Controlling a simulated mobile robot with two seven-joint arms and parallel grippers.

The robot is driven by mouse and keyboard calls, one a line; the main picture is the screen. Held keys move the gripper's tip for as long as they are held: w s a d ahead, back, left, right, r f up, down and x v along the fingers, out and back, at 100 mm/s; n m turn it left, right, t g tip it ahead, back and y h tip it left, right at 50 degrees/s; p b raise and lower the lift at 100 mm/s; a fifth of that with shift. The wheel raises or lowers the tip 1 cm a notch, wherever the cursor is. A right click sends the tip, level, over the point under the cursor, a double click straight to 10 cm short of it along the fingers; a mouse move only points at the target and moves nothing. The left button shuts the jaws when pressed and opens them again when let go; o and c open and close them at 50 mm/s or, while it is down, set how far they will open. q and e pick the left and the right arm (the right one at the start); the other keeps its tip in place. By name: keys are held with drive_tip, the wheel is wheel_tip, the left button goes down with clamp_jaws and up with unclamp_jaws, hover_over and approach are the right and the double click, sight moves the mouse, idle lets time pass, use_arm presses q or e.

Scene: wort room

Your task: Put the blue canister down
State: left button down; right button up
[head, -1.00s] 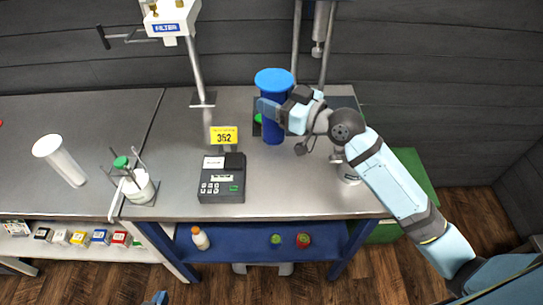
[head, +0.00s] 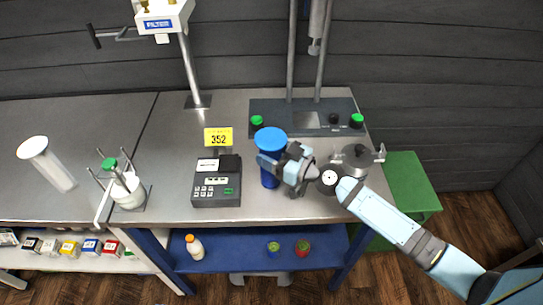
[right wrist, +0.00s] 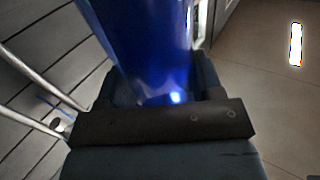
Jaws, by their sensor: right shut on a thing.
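The blue canister (head: 270,141) has a wide, lighter blue top and is upright over the steel bench, right of the black keypad device. My right gripper (head: 276,166) is shut on it from the right side. In the right wrist view the blue canister (right wrist: 145,45) fills the space between the fingers (right wrist: 155,95). I cannot tell whether its base touches the bench. My left gripper is not in view.
The black keypad device (head: 216,183) stands close left of the canister, with a yellow 352 sign (head: 218,138) behind it. A dark stand base (head: 306,118) lies behind, and a metal pot (head: 357,158) stands right.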

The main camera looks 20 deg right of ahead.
drive_tip(key=shift+f+b, duration=0.15)
drive_tip(key=shift+b, duration=0.15)
drive_tip(key=o, duration=1.2)
drive_tip(key=shift+r+p, duration=0.4)
drive_tip(key=shift+p, duration=0.15)
drive_tip(key=b+v, duration=0.6)
drive_tip(key=v, duration=0.6)
drive_tip(key=shift+f, duration=0.15)
